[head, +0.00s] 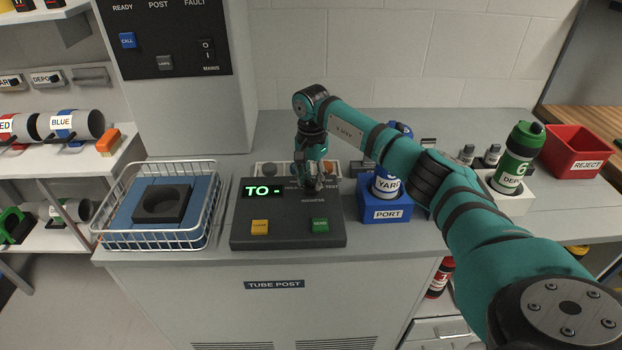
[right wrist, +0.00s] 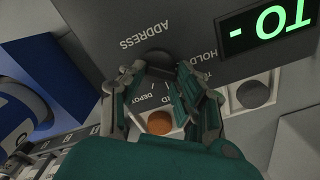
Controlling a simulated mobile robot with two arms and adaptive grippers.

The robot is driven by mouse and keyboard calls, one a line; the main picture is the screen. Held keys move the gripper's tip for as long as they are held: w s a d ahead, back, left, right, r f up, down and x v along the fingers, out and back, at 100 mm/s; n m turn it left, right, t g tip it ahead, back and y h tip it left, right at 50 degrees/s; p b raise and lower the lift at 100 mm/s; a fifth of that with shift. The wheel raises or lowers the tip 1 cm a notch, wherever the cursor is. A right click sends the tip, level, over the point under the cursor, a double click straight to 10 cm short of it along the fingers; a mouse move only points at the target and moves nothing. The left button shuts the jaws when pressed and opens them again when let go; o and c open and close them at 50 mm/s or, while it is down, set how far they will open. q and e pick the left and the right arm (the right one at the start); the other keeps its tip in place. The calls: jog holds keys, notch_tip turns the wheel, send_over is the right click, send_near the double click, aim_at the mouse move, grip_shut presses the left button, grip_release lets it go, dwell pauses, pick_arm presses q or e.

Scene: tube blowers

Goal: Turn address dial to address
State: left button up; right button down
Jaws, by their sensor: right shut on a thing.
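The address dial (right wrist: 158,60) is a dark round knob on the sloped grey control box (head: 290,212). In the right wrist view the label ADDRESS reads upside down beside it, with DEPOT among the marks around it. The green display (head: 263,189) reads "TO -". My right gripper (head: 313,186) points down at the box's upper right; in the right wrist view its fingers (right wrist: 160,82) are closed around the dial, hiding part of it. In the head view the gripper covers the dial. My left gripper is not in view.
A yellow button (head: 260,227) and a green button (head: 320,225) sit low on the box. A wire basket (head: 207,213) stands left, a blue PORT holder (head: 386,212) right. A green canister (head: 517,157) and red REJECT bin (head: 577,150) stand farther right.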

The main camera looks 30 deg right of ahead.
jog(key=m, duration=0.3)
jog(key=shift+d+r+m, duration=0.1)
jog(key=shift+m, duration=0.3)
jog(key=m, duration=0.3)
jog(key=shift+d+m, duration=0.1)
jog(key=shift+m, duration=0.2)
jog(key=m+p, duration=0.1)
jog(key=m, duration=0.2)
jog(key=shift+s+m, duration=0.15)
jog(key=shift+m, duration=0.25)
jog(key=m, duration=0.3)
jog(key=shift+s+m, duration=0.1)
jog(key=shift+m, duration=0.2)
jog(key=m+p, duration=0.1)
jog(key=m, duration=0.3)
jog(key=shift+s+r+m, duration=0.1)
jog(key=shift+m, duration=0.2)
jog(key=shift+m+p, duration=0.75)
jog(key=shift+m, duration=1.55)
